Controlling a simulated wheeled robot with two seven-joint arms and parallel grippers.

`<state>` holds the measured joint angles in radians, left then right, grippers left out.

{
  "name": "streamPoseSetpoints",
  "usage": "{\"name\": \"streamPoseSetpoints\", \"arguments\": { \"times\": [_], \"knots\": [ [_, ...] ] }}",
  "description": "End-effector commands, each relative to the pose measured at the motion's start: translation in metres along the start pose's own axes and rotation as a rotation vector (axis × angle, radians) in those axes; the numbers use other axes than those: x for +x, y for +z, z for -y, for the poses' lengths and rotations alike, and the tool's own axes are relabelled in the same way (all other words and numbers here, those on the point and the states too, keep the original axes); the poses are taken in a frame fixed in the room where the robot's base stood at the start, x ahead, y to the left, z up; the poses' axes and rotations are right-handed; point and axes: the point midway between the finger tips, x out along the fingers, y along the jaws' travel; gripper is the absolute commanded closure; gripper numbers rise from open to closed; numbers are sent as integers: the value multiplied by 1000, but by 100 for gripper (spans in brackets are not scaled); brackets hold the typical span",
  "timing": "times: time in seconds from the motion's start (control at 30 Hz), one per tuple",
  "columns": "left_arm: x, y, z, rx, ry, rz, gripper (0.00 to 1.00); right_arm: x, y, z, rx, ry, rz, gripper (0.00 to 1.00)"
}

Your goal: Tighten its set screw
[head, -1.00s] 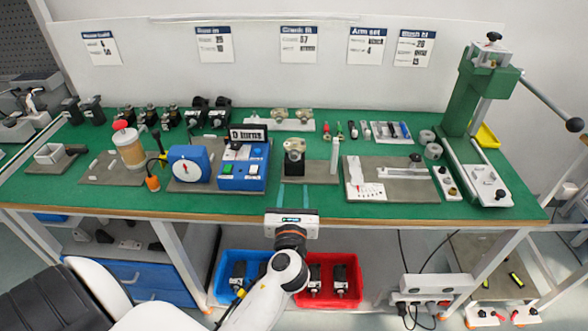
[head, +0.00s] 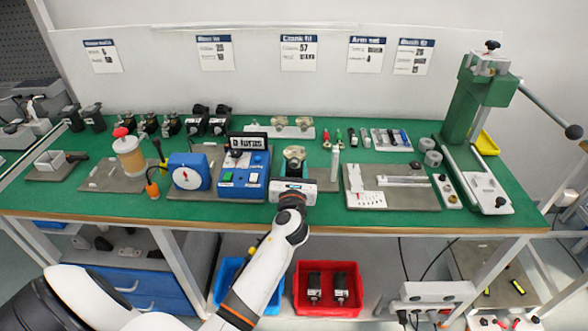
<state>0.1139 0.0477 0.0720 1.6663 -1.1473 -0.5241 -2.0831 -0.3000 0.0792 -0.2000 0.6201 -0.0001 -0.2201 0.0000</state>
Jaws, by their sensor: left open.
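A fixture with a light brass-toned part (head: 294,153) on a dark block stands at the middle of the bench on a grey plate (head: 325,180). My left gripper (head: 294,184) is open, just in front of this fixture at the bench's front side. Its body hides its fingertips and the fixture's lower part, so I cannot tell whether it touches anything. No set screw can be made out at this size. A red-handled tool (head: 326,137) and a green-handled tool (head: 339,138) stand behind and to the right. My right gripper is not in view.
A blue control box (head: 243,179) and a blue dial gauge (head: 188,172) stand to the left. A slim white post (head: 335,163) stands close right of the fixture. A green press (head: 478,105) is at the right. Red (head: 328,302) and blue bins sit below.

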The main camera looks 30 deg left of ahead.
Motion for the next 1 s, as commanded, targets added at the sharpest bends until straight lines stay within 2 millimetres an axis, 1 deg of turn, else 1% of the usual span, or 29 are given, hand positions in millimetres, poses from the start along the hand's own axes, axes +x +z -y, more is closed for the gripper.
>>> {"name": "streamPoseSetpoints", "arguments": {
  "times": [0.23, 0.27, 0.4, 0.5, 0.63, 0.83, 1.0],
  "knots": [
    [1, 0, 0, 0, 0, 0, 59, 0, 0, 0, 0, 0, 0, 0],
    [1, 0, 0, 0, 0, 0, 62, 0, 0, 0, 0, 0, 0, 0],
    [1, 0, 0, 0, -1, 0, 85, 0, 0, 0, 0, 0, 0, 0],
    [1, 0, 0, 0, 0, 0, 100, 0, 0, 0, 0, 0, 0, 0],
    [1, -2, 0, 15, -1, 0, 100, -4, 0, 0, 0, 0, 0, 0],
    [1, -4, 1, 127, 0, 0, 100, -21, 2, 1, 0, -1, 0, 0],
    [1, 0, 0, 138, -1, -1, 100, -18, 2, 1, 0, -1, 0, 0]
  ]
}}
